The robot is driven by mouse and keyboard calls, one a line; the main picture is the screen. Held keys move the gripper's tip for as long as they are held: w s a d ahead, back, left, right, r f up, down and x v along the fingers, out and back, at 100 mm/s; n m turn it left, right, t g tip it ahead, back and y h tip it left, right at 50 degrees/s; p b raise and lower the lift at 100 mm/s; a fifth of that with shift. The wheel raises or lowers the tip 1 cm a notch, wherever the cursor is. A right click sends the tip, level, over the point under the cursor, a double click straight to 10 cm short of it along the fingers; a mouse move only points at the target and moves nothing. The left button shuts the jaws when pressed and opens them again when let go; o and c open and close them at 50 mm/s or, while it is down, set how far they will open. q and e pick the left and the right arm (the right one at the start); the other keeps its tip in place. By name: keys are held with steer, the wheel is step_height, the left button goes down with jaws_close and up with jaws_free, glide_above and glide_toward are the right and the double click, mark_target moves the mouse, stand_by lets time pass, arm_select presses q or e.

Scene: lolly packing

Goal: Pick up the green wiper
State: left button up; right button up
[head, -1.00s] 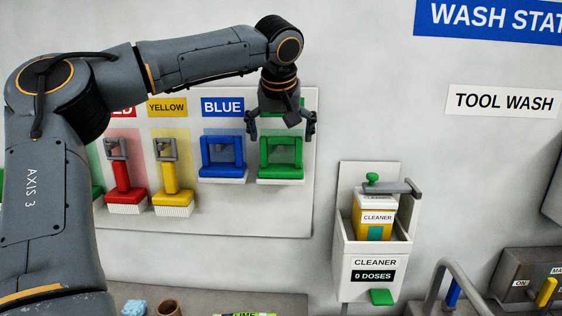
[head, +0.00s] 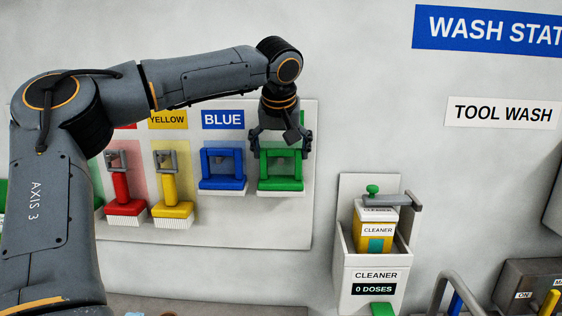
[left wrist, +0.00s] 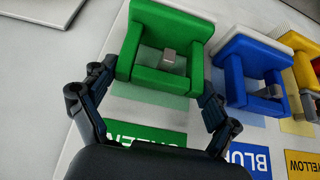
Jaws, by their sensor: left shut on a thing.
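The green wiper (head: 281,184) hangs on the wall rack at the right end of the tool row, with its loop handle up. My left gripper (head: 281,150) is at the top of that handle, coming from above, with a finger at each side. In the left wrist view the green wiper (left wrist: 160,79) fills the space between the two fingers (left wrist: 158,85), which are shut on its handle. A small grey peg (left wrist: 168,57) shows inside the loop. My right gripper is not in view.
Left of it on the rack (head: 275,222) hang the blue wiper (head: 222,184), a yellow brush (head: 172,210) and a red brush (head: 124,208). A cleaner dispenser (head: 374,275) reading 0 DOSES is at the lower right. The wall between rack and dispenser is bare.

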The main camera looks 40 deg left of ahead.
arm_select(q)
steer(key=shift+w+r+b, duration=0.1)
steer(key=shift+r+b, duration=0.25)
steer(key=shift+r, duration=0.2)
step_height(320, 180, up, 2)
steer(key=shift+r+b, duration=0.1)
steer(key=shift+b, duration=0.35)
steer(key=s+d+b, duration=0.2)
steer(key=s, duration=0.1)
steer(key=s+d+b, duration=0.1)
steer(key=shift+s+d+f+b, duration=0.2)
steer(key=shift+d+f+b, duration=0.05)
steer(key=shift+d+b, duration=0.15)
steer(key=s+d+b, duration=0.4)
steer(key=s+d, duration=0.4)
steer(key=s, duration=0.1)
steer(key=shift+s+r+b, duration=0.3)
steer(key=shift+b, duration=0.1)
